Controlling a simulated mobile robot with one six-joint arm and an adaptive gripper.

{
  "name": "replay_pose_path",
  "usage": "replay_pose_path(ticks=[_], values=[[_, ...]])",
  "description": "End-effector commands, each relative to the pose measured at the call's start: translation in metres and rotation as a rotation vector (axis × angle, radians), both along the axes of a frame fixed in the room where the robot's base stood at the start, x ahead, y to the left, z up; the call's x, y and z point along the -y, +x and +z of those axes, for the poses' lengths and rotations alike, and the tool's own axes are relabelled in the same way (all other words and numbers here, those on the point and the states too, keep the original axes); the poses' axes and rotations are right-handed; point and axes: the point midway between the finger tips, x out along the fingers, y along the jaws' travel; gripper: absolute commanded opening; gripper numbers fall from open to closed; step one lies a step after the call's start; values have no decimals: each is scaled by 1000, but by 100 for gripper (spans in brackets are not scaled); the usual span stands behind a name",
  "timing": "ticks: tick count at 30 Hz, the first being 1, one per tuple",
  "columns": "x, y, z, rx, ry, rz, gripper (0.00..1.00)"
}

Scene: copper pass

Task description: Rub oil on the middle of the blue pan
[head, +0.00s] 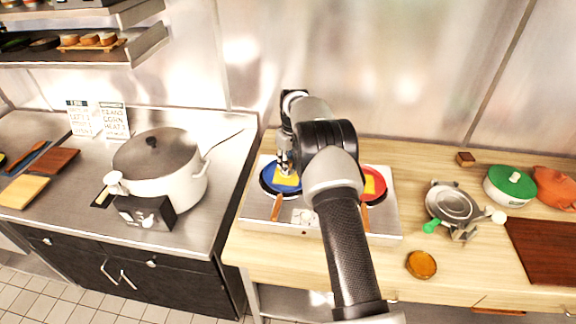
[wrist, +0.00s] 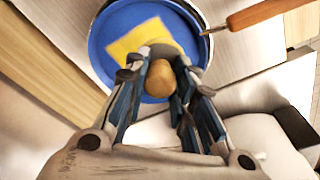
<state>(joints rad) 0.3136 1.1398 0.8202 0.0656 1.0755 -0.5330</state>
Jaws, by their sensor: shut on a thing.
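The blue pan (head: 268,186) sits on the left side of the white stove, its brown handle pointing to the front. A yellow square patch (head: 287,181) lies in its middle; the pan (wrist: 103,62) and patch (wrist: 133,42) also show in the wrist view. My gripper (head: 284,168) is over the pan. In the wrist view my gripper (wrist: 160,85) is shut on a tan rounded knob (wrist: 160,80) with a greyish part beyond it at the patch. I cannot tell whether that part touches the pan.
A red pan (head: 381,183) with a yellow patch sits on the stove's (head: 392,222) right side. A large white pot (head: 180,188) stands left. A metal pan (head: 452,203), green-lidded pot (head: 510,184) and amber dish (head: 421,264) are right.

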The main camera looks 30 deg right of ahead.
Motion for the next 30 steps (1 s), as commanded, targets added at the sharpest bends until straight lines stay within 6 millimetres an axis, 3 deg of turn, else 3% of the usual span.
replay_pose_path(ticks=[3, 14, 24, 30], values=[[0, 0, 13, 0, 0, 0, 4], [0, 0, 14, 0, 0, 0, 4], [0, 0, 42, 1, -1, 0, 4], [0, 0, 44, 0, 0, 0, 4]])
